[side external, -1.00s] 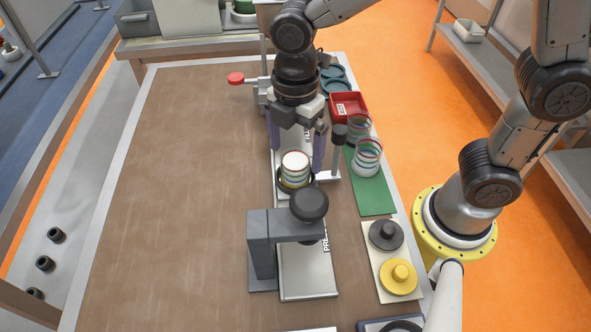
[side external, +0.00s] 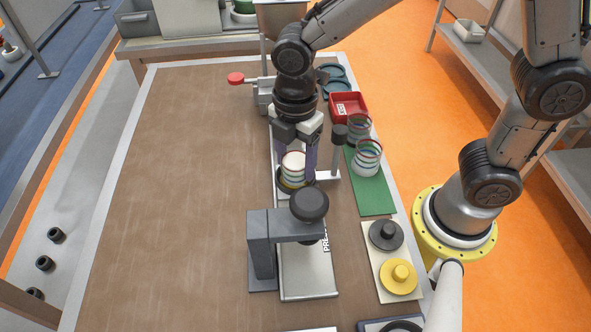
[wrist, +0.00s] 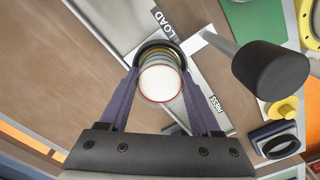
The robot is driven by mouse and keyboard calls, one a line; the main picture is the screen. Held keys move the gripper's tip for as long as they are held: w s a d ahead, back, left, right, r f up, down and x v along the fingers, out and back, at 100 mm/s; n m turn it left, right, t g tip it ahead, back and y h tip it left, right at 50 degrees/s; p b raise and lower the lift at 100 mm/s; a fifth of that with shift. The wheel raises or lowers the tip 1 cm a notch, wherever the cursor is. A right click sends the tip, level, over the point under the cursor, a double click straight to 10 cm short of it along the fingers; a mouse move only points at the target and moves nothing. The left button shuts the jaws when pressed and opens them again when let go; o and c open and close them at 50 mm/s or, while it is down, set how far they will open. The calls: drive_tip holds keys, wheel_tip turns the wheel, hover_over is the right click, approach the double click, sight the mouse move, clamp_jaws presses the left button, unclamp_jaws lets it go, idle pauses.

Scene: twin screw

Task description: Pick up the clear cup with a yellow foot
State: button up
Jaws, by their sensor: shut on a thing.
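The clear cup (side external: 293,163) stands on the metal track in the side external view, with white contents, coloured bands and a yellow foot low down in a dark ring holder (side external: 284,184). My gripper (side external: 296,165) is shut on the cup, a purple finger on each side. In the wrist view the cup (wrist: 159,82) shows from above between the two fingers (wrist: 160,95), its red rim and white inside visible. The dark holder (wrist: 160,50) curves around its far side. The yellow foot is mostly hidden by the holder.
A grey press with a black knob (side external: 309,204) stands close in front of the cup. A dark-capped post (side external: 339,135) is at its right. Two more cups (side external: 367,158) stand on a green mat (side external: 374,198). The brown tabletop at the left is clear.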

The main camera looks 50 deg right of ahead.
drive_tip(key=shift+c, duration=0.4)
drive_tip(key=shift+r, duration=0.3)
wheel_tip(320, 180, up, 14)
drive_tip(key=s+d, duration=0.3)
drive_tip(key=s, duration=0.4)
drive_tip(key=s+d, duration=0.4)
drive_tip(key=s, duration=0.3)
drive_tip(key=shift+f, duration=7.35)
drive_tip(key=shift+f, duration=0.45)
